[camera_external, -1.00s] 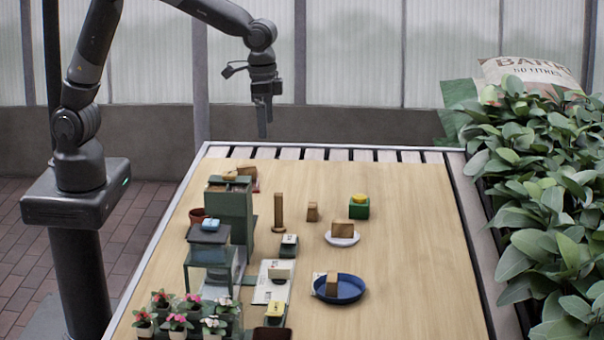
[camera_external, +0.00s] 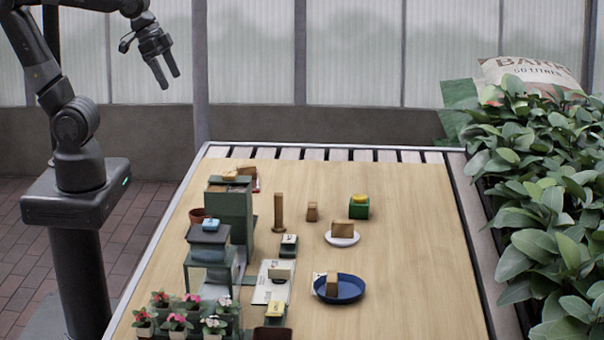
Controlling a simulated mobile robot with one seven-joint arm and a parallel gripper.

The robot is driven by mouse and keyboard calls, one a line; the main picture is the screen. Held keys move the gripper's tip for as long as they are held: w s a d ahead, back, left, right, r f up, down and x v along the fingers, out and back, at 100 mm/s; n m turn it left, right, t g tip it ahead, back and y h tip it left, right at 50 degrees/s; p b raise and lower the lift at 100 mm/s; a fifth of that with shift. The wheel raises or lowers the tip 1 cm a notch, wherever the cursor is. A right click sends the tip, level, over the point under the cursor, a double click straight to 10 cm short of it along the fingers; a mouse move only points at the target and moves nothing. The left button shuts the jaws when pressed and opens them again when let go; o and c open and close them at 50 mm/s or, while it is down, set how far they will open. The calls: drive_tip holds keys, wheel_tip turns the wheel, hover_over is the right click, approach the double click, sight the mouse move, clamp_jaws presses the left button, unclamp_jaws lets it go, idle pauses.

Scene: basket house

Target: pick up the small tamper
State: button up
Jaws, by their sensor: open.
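No thing can be told for sure as the small tamper at this size. A short brown wooden piece (camera_external: 312,212) stands upright near the middle of the table's far half. A taller, slim wooden piece (camera_external: 278,208) with a wider foot stands just left of it. My gripper (camera_external: 170,80) is open and empty, its two fingers apart and pointing down to the right. It hangs high beyond the table's far left corner, well away from both wooden pieces.
A tall green box (camera_external: 233,212) stands left of the wooden pieces. A green block with a yellow top (camera_external: 359,208), a white plate (camera_external: 342,240) and a blue bowl (camera_external: 349,289) stand to the right. Potted flowers (camera_external: 178,323) fill the front left. The table's right side (camera_external: 430,250) is clear.

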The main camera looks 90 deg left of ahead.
drive_tip(key=s, duration=0.2)
drive_tip(key=s+f, duration=0.1)
drive_tip(key=shift+s+a+t, duration=0.25)
drive_tip(key=shift+t, duration=0.05)
drive_tip(key=c, duration=1.2)
drive_tip(key=shift+w, duration=0.1)
hover_over(283, 227)
drive_tip(key=s, duration=0.3)
wheel_tip(283, 227, down, 27)
drive_tip(key=shift+w+a+x, duration=0.1)
drive_tip(key=shift+a+x, duration=0.1)
drive_tip(key=shift+x, duration=1.05)
drive_tip(key=shift+w+a+x, duration=0.1)
drive_tip(key=shift+a+x, duration=0.15)
drive_tip(key=shift+x, duration=1.05)
